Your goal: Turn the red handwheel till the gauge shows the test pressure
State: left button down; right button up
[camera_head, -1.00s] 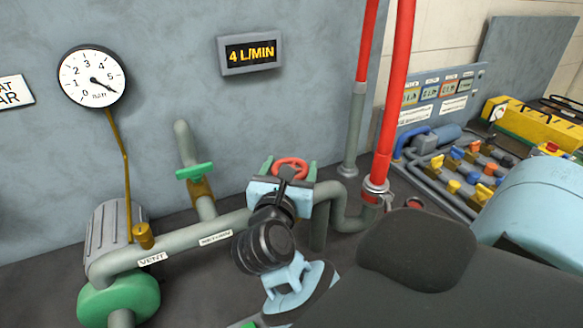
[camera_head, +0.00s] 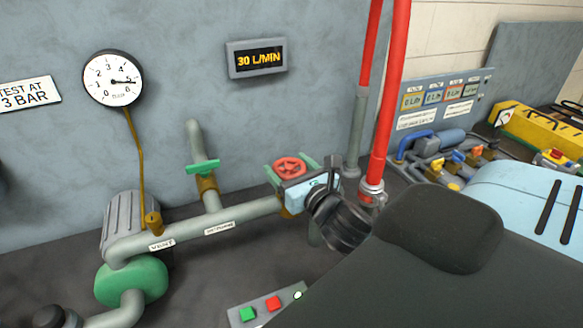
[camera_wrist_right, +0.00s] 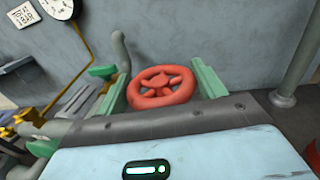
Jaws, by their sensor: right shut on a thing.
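The red handwheel (camera_head: 289,168) sits on the pipework below the flow display. It also shows in the right wrist view (camera_wrist_right: 163,87). My right gripper (camera_head: 291,166) is shut on the handwheel, with a green finger on each side of its rim. The round gauge (camera_head: 112,78) hangs on the wall at upper left; its needle points right, near the 5. A sign (camera_head: 24,94) beside it reads "TEST AT 3 BAR", cut off at the left. My left gripper is not in view.
A wall display (camera_head: 257,58) reads 30 L/MIN. A button box (camera_head: 268,305) lies in front. Red pipes (camera_head: 392,90) rise right of the handwheel.

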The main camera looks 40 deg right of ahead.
jog(key=n+y, duration=0.2)
jog(key=y, duration=0.1)
jog(key=n+y, duration=0.2)
jog(key=y, duration=0.1)
jog(key=shift+y, duration=0.3)
jog(key=shift+r+n+g+y, duration=0.1)
jog(key=shift+n+g+y, duration=0.6)
jog(key=shift+n+y, duration=1.1)
jog(key=shift+g+y, duration=0.3)
jog(key=shift+y, duration=0.4)
jog(key=o, duration=1)
jog(key=shift+s, duration=0.1)
jog(key=shift+f+v, duration=0.2)
jog(key=shift+v, duration=3.6)
